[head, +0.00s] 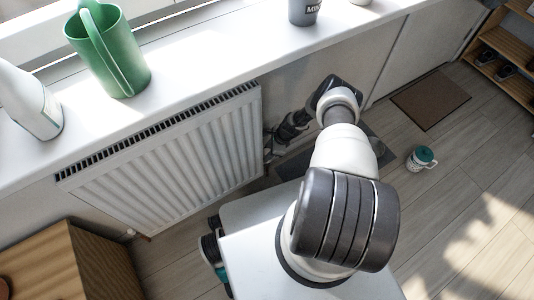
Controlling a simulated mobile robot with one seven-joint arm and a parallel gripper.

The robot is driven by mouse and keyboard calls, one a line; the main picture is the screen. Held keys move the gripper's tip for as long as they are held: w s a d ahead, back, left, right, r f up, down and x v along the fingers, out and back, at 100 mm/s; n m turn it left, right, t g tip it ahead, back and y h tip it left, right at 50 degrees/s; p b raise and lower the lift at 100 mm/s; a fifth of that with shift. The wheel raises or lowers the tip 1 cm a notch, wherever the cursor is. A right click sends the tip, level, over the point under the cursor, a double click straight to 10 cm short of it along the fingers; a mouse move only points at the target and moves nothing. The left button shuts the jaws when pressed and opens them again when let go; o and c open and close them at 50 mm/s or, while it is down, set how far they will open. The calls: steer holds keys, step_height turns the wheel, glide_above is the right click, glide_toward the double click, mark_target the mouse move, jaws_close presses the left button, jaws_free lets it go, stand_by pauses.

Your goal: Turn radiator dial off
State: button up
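The white ribbed radiator (170,160) hangs on the wall under the window sill. My arm reaches over to the radiator's right end. My gripper (270,150) is small and dark there, close beside the radiator's right edge. I cannot make out its fingers clearly, nor whether they touch anything. No dial can be made out for certain; that area is dark and partly covered by my gripper and wrist. A small white fitting (130,233) shows at the radiator's lower left corner.
The white sill (200,80) juts out above the radiator, holding a green watering can (108,55), a white bottle (30,100) and a grey cup (304,10). A wooden cabinet (75,265) stands lower left. A teal-and-white mug (421,158) and brown mat (430,99) are on the floor.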

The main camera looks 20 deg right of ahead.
steer(key=c, duration=0.4)
steer(key=n, duration=0.2)
steer(key=n+g, duration=0.1)
steer(key=n, duration=0.1)
steer(key=shift+n+g, duration=0.3)
steer(key=shift+y, duration=0.3)
steer(key=o, duration=0.8)
steer(key=p+v, duration=0.5)
steer(key=v, duration=0.7)
steer(key=shift+p, duration=0.4)
